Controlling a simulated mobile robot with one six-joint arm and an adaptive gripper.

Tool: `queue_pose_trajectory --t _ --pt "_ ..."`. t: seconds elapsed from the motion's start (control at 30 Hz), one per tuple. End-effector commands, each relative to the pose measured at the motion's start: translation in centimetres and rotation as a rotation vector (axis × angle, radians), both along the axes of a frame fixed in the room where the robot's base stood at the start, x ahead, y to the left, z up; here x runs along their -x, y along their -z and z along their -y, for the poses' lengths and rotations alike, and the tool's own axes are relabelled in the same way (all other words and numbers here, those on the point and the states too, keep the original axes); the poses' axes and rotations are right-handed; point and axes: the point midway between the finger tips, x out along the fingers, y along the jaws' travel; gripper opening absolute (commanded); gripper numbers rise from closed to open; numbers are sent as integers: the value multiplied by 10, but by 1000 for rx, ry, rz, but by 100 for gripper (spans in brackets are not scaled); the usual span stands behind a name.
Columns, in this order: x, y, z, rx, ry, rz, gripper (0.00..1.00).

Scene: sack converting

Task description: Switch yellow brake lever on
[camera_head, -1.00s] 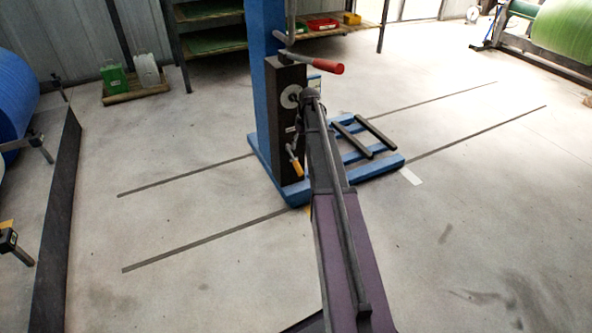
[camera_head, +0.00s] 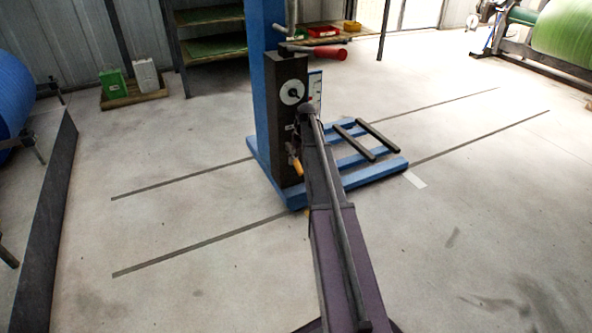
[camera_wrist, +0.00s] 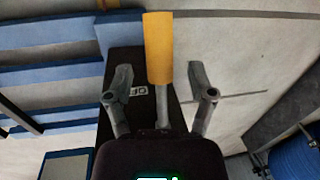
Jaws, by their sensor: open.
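The yellow brake lever (camera_head: 298,167) sits low on the dark box (camera_head: 285,128) of the blue column. In the head view my arm partly covers it, and its grip end points down. In the wrist view the yellow grip (camera_wrist: 158,48) and its grey rod (camera_wrist: 163,108) lie between the fingers of my gripper (camera_wrist: 161,80). The gripper is open, with a gap on both sides of the lever. In the head view the fingertips are hidden behind my arm.
A red-handled crank (camera_head: 330,54) sticks out above the dark box. The blue base with forks (camera_head: 373,172) spreads to the right. A green can and a white can (camera_head: 145,77) stand on a pallet at the back left. The floor around is mostly clear.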

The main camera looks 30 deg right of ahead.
Motion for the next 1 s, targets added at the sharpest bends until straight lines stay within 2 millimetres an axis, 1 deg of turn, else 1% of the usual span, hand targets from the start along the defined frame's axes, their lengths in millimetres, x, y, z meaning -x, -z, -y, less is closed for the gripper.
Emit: queue_pose_trajectory --t 0.03,0.3,0.77,0.8,0.87,0.9,0.97,1.0 --pt "0 8 -1 0 0 0 71" --pt "0 21 -3 0 0 0 71" --pt "0 22 -4 0 1 0 71" --pt "0 22 -4 0 1 0 65" --pt "0 22 -4 0 0 0 47" --pt "0 22 -4 0 0 0 35" --pt "0 22 -4 0 0 0 17" --pt "0 22 -4 0 0 0 6"
